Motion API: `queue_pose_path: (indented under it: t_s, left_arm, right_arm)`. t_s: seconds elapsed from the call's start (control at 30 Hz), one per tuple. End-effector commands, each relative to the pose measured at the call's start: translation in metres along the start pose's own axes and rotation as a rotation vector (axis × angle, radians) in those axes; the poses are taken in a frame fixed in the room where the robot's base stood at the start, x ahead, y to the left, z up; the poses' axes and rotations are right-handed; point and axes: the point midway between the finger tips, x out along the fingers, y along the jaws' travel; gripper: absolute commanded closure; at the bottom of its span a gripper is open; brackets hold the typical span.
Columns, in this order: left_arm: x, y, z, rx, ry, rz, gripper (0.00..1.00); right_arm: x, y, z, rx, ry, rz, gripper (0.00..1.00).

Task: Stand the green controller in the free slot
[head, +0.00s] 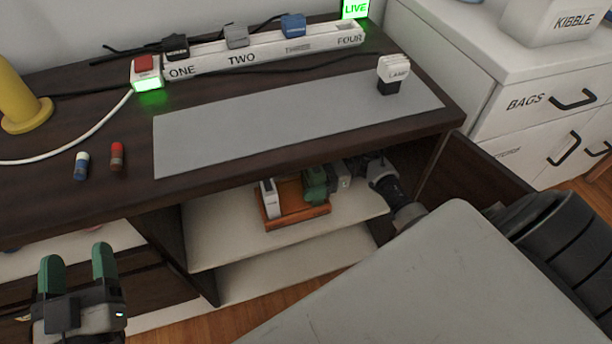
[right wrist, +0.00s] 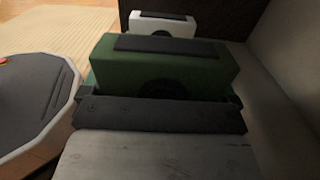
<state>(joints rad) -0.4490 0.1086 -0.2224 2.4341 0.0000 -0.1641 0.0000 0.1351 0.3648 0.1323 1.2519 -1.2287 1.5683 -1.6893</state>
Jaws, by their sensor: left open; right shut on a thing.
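The green controller (right wrist: 165,72), a green block with a dark strip on top, is in my right gripper (head: 322,182). In the head view they run together as one green shape at the right part of the orange dock (head: 283,226) on the upper shelf. A white controller (head: 269,198) stands at the dock's left; it also shows in the right wrist view (right wrist: 163,20), beyond the green one. I cannot tell whether the green controller is seated in the slot or just above it. My left gripper (head: 75,262) is open and empty, left of the shelf.
The shelf (head: 220,225) is under the dark desk top (head: 215,195), with a side wall close right of my arm. On the desk are a grey mat (head: 260,125), a power strip (head: 255,58), a lamp plug (head: 394,72) and two small bottles (head: 82,166).

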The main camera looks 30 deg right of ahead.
Motion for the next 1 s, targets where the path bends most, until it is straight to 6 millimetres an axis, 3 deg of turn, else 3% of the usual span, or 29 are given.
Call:
queue_pose_path:
  t_s: [1.0]
  left_arm:
    - [-0.014,0.009,-0.056,-0.020,0.493,0.023,0.39]
  right_arm:
    - [0.000,0.000,-0.015,-0.002,-0.001,0.001,0.39]
